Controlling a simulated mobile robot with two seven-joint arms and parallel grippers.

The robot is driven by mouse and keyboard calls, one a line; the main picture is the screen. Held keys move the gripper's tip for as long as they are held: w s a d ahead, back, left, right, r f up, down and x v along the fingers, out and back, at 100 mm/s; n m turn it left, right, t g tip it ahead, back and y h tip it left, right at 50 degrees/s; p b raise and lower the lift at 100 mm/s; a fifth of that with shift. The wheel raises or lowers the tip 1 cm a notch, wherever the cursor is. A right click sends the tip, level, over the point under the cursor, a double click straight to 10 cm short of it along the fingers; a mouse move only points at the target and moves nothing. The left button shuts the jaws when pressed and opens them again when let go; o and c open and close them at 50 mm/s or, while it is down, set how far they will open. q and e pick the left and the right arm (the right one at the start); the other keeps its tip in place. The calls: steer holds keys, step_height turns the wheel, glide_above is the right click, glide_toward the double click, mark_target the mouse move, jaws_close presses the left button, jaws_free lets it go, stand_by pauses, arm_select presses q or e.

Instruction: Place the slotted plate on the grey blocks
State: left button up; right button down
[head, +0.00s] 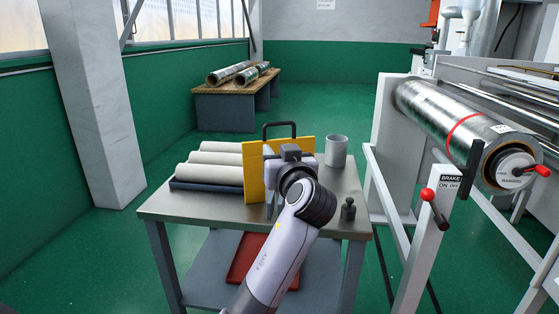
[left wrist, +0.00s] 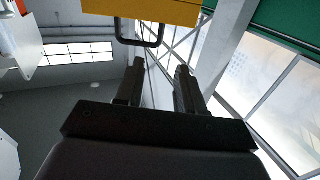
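A yellow plate-like piece (head: 253,172) stands on the grey table, with a black loop handle (head: 279,124) above it. It also shows at the top edge of the left wrist view (left wrist: 150,10), with the handle (left wrist: 140,43) below it. I cannot tell whether it is the slotted plate, and its slots are not visible. My left gripper (head: 271,186) is in front of the yellow piece and hides part of it. In the left wrist view its fingers (left wrist: 158,78) are apart with nothing between them. I cannot make out the grey blocks. My right gripper is not in view.
Pale rolls (head: 213,165) lie on a dark base at the table's left (head: 190,207). A grey mug (head: 336,151) and a small dark weight (head: 348,209) stand at the right. A red tray (head: 247,258) is on the lower shelf. A roller machine (head: 450,120) stands right.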

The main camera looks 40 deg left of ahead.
arm_select(q)
steer(key=s+d+f+m+t+h, duration=0.15)
steer(key=d+f+m+h, duration=0.3)
steer(key=f, duration=0.75)
steer(key=s+d+f+m+t+h, duration=0.15)
steer(key=d+f+m+h, duration=0.3)
steer(key=f, duration=0.75)
steer(key=s+d+f+m+g+h, duration=0.1)
steer(key=s+d+f+h, duration=0.3)
steer(key=s+f, duration=0.4)
steer(key=s+d+f+m+g+h, duration=0.2)
steer(key=s+d+f, duration=0.3)
steer(key=s, duration=0.8)
step_height(320, 180, down, 3)
steer(key=shift+d+f+h, duration=0.1)
steer(key=shift+d+h, duration=0.3)
steer(key=shift+h, duration=0.5)
steer(key=shift+s, duration=0.1)
steer(key=r+p, duration=0.1)
steer(key=p, duration=0.1)
steer(key=r+p, duration=0.4)
steer(key=shift+s+a+r, duration=0.1)
steer(key=shift+a+r, duration=0.15)
